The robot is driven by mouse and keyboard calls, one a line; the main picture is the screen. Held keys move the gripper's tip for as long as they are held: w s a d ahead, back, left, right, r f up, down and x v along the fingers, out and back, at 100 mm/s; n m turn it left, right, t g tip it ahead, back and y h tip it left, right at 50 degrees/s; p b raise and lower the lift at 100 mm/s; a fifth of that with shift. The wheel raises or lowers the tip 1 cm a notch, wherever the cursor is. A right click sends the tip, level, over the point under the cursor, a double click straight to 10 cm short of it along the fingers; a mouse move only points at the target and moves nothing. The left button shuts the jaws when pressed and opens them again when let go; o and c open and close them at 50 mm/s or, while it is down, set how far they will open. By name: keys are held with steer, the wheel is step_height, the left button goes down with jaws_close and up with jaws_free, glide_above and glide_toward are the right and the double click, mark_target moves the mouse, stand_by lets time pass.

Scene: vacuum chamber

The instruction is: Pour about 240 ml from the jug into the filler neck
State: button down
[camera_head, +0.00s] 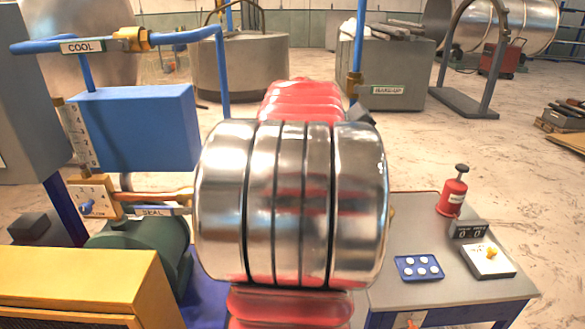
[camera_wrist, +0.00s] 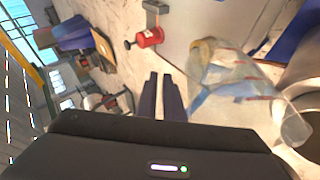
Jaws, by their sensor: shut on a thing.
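In the wrist view, my gripper (camera_wrist: 162,84) shows as two dark, nearly parallel fingers close together. A clear, see-through jug (camera_wrist: 262,88) with red marks is right beside them on the right. I take it to be held by my gripper, but the grip point is unclear. Something pale blue (camera_wrist: 215,94) shows in or through the jug. I cannot tell the liquid level or the jug's tilt. In the head view, my own arm hides the gripper and jug. I cannot make out the filler neck for certain in either view.
A grey bench (camera_head: 420,225) at right holds a red hand-pump bottle (camera_head: 452,197), a small display (camera_head: 468,229), a white plate (camera_head: 488,260) and a blue tray (camera_head: 418,268). Blue pipework (camera_head: 180,38), a blue box (camera_head: 140,128) and a yellow cabinet (camera_head: 80,290) stand left.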

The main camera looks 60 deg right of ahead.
stand_by(0.3)
steer(key=shift+s+d+f+t+y+p, duration=0.2)
steer(key=shift+s+f+t+y+p, duration=0.15)
steer(key=shift+s+f+t, duration=0.15)
steer(key=shift+s+d+f+t+y+p, duration=0.25)
steer(key=shift+f+t+p, duration=0.15)
steer(key=shift+f, duration=0.15)
steer(key=s+d+f+t+y+p, duration=0.1)
steer(key=s+f+t+p, duration=0.1)
steer(key=f, duration=0.5)
steer(key=s+d+f+m+t+y+p, duration=0.1)
steer(key=s+f+t+y+p, duration=0.1)
steer(key=f, duration=0.5)
steer(key=shift+s+f+m+t+p, duration=0.15)
steer(key=shift+f+m+t+p, duration=0.2)
steer(key=shift+t+p, duration=0.6)
steer(key=shift+t, duration=0.25)
steer(key=shift+s, duration=0.15)
